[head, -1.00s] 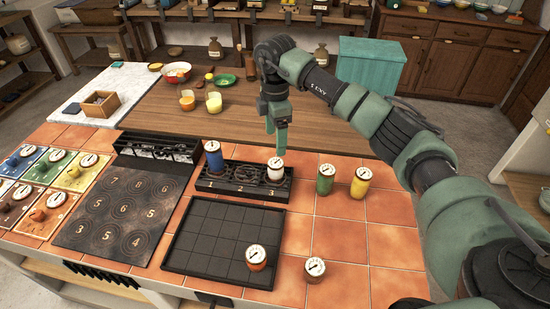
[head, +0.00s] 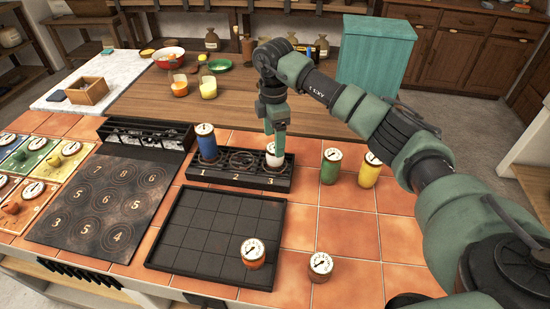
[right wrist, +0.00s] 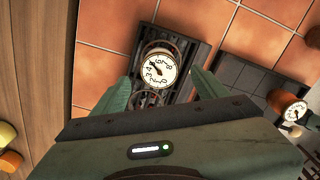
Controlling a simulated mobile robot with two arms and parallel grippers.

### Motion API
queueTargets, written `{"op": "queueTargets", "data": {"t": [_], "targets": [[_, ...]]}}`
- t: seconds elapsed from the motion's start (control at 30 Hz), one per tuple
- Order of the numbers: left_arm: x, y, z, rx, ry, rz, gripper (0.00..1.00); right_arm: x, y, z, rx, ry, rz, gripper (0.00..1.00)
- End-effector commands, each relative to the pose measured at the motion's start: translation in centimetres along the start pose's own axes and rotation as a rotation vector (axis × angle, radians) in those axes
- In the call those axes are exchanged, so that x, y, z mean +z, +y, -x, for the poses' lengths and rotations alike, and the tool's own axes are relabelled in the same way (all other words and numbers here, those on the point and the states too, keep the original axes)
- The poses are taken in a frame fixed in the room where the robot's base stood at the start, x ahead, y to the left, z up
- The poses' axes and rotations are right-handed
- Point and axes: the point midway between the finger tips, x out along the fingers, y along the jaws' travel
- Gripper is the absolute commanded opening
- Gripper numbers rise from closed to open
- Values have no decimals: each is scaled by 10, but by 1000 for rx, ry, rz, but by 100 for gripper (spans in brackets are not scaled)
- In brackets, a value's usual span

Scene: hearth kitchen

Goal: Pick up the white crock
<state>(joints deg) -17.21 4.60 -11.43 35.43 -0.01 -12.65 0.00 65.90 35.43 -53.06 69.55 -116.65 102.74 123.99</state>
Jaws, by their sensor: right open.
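The white crock (head: 274,160) with a dial on its lid stands upright at place 3 of the black numbered rack (head: 215,181). My right gripper (head: 276,132) is open and empty, pointing down just above and behind the crock in the head view; its fingers overlap the lid's far edge there. In the right wrist view the dial lid (right wrist: 159,70) shows just beyond and between the two open fingertips (right wrist: 163,88). The fingers appear apart from the crock. My left gripper is not in view.
A blue crock (head: 207,145) stands at place 1. Green (head: 330,168) and yellow (head: 370,170) crocks stand to the right. A red-brown crock (head: 253,254) is on the black tray (head: 195,240); another crock (head: 320,267) stands beside it. Bare tiles lie at right.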

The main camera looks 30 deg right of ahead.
Motion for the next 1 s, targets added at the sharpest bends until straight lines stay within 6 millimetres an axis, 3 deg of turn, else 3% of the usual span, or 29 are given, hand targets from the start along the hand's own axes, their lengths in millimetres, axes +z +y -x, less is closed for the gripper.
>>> {"op": "queueTargets", "data": {"t": [0.4, 0.73, 1.0], "targets": [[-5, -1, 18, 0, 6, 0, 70, 3, 0, -54, -2, 1, 0, 74], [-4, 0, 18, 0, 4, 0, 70, 3, 0, -64, 1, 0, 0, 74], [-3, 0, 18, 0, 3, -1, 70, 3, 0, -63, 1, 1, 0, 0]]}}
